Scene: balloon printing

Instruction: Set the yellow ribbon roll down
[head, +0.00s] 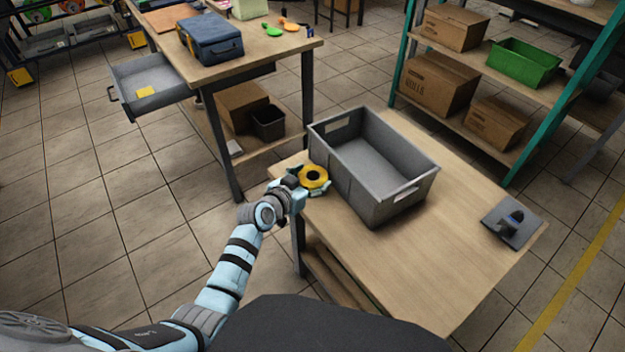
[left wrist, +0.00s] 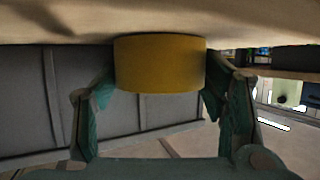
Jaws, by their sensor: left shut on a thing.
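The yellow ribbon roll (head: 313,178) is a flat yellow ring with a dark centre hole, at the left corner of the near wooden table (head: 440,250). My left gripper (head: 308,184) is shut on the roll, with a finger on either side of it. In the left wrist view the roll (left wrist: 160,63) sits between the two teal fingers (left wrist: 158,95), close against the pale wooden surface. I cannot tell whether the roll touches the table. My right gripper shows in neither view.
A grey bin (head: 375,165) stands on the table just right of the roll. A dark stand on a plate (head: 512,222) is at the right edge. A second table (head: 270,42) with an open drawer (head: 150,85) and a blue case (head: 210,40) is behind. The table's front right is clear.

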